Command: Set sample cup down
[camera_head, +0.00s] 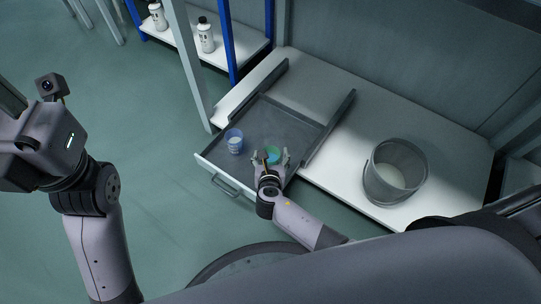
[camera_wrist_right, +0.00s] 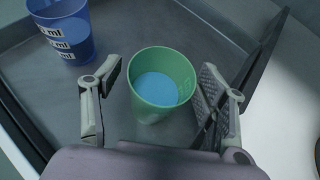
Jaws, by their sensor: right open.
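A green cup (camera_wrist_right: 163,88) with blue contents stands upright on the grey floor of the open drawer (camera_head: 265,122). It also shows in the head view (camera_head: 272,153). My right gripper (camera_head: 272,160) is at the cup; in the right wrist view its open fingers (camera_wrist_right: 158,108) lie on either side of the cup, with visible gaps. A blue cup (camera_head: 235,141) with white volume labels stands in the drawer to the left; it also shows in the wrist view (camera_wrist_right: 66,30). In the head view my left arm is at the left, but its fingers are outside the picture.
A large clear bucket (camera_head: 395,171) stands on the white surface (camera_head: 345,185) right of the drawer. The drawer's front has a handle (camera_head: 222,186). White bottles (camera_head: 205,36) stand on a shelf at the back left. The drawer's far part is clear.

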